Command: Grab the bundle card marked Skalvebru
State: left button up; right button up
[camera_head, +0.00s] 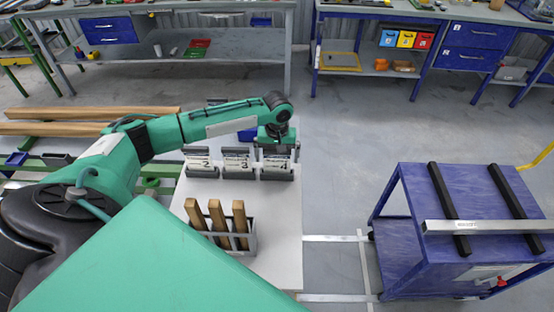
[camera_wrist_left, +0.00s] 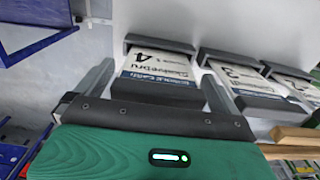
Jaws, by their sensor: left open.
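The bundle card marked Skalvebru (camera_wrist_left: 160,68) is white with a large 4 and a blue strip, and sits in a dark holder (camera_wrist_left: 165,91). In the head view this card (camera_head: 277,164) stands in the rightmost holder on the white table. My left gripper (camera_head: 278,152) is over that holder. In the left wrist view my left gripper (camera_wrist_left: 157,72) is open, one finger on each side of the card. I cannot tell whether the fingers touch it. My right gripper is not in view.
Cards 3 (camera_head: 237,161) and 2 (camera_head: 199,162) stand in holders to the left, close by. A rack with wooden sticks (camera_head: 254,238) is nearer on the white table (camera_head: 283,270). A blue cart (camera_head: 400,235) with dark bars stands to the right, across clear floor.

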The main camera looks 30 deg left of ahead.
pick_arm(q)
jog(key=c, duration=0.9)
jog(key=shift+r, duration=0.15)
